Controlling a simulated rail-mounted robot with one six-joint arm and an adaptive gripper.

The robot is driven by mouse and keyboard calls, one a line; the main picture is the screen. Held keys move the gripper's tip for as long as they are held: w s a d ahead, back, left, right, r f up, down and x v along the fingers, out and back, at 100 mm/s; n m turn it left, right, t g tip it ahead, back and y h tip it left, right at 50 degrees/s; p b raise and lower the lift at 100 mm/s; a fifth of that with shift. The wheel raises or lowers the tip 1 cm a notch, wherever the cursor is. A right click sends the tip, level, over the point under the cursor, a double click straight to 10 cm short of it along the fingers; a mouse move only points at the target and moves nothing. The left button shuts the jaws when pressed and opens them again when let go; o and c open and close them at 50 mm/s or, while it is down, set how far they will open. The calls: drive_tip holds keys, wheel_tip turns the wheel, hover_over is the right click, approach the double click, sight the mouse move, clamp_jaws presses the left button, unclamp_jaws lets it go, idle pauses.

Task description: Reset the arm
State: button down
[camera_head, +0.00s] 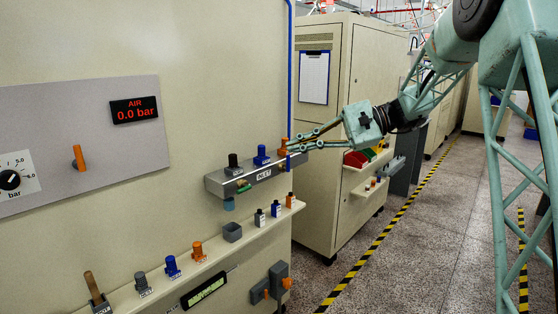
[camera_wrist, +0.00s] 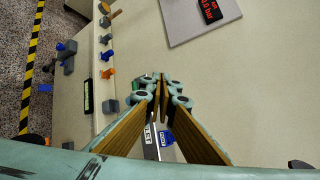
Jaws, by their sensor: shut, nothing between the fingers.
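My gripper (camera_head: 291,146) reaches in from the right at the right end of a grey labelled block (camera_head: 256,176) on the beige machine wall. Its fingers are shut and empty. In the wrist view my gripper (camera_wrist: 160,84) shows brown inner pads, with the fingertips together. The block carries a dark knob (camera_head: 233,161), a blue knob (camera_head: 262,155) and an orange knob (camera_head: 285,147), which the fingers partly overlap. I cannot tell whether they touch it. In the wrist view the block (camera_wrist: 150,142) lies partly hidden between and behind the fingers.
A ledge (camera_head: 150,287) below holds several small coloured parts and a grey cup (camera_head: 232,232). A panel (camera_head: 60,140) at left has an AIR display (camera_head: 134,109) reading 0.0 bar. A cabinet (camera_head: 330,110) stands behind. The aisle floor (camera_head: 440,220) at right is clear.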

drive_tip(key=s+d+n+h, duration=0.1)
drive_tip(key=s+n+h, duration=0.4)
drive_tip(key=s, duration=2.2)
drive_tip(key=s+d+f+t+h, duration=0.1)
drive_tip(key=s+d+f+h, duration=0.1)
drive_tip(key=s+d, duration=0.3)
drive_tip(key=s+d+f+n+t+h, duration=0.1)
drive_tip(key=s+d+h, duration=0.3)
drive_tip(key=s, duration=0.9)
drive_tip(key=s+d+f+n+t+h, duration=0.1)
drive_tip(key=s+d+f+h, duration=0.2)
drive_tip(key=s+d, duration=0.3)
drive_tip(key=s+f, duration=0.1)
drive_tip(key=s, duration=0.2)
drive_tip(key=shift+s, duration=0.3)
